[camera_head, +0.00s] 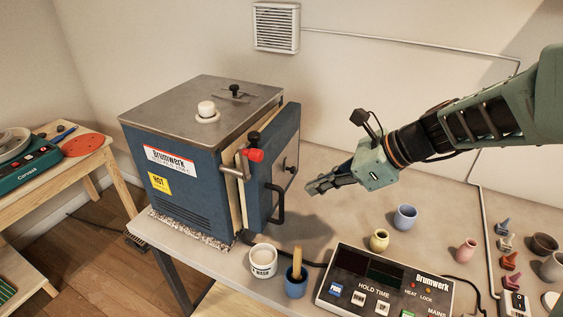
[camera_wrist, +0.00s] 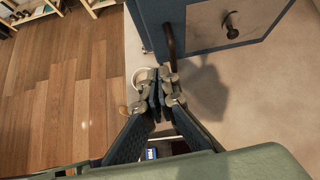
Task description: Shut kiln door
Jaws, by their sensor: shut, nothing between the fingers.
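The kiln (camera_head: 185,165) is a dark blue box with a grey metal top, standing on the grey table. Its door (camera_head: 283,150) is on the right side and stands slightly ajar, with cream lining showing along the gap. The door has a black bar handle (camera_head: 279,205), and a red-knobbed latch (camera_head: 254,155) sits at the front corner. My gripper (camera_head: 312,188) is shut and empty, just right of the door and apart from it. In the wrist view the fingertips (camera_wrist: 159,76) are together, just below the door handle (camera_wrist: 170,42) in the picture.
A control box (camera_head: 385,285), a white jar (camera_head: 263,260) and a blue cup with a wooden tool (camera_head: 296,283) stand in front of the kiln. Small pots (camera_head: 379,240) stand to the right. A vent (camera_head: 276,27) is on the wall.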

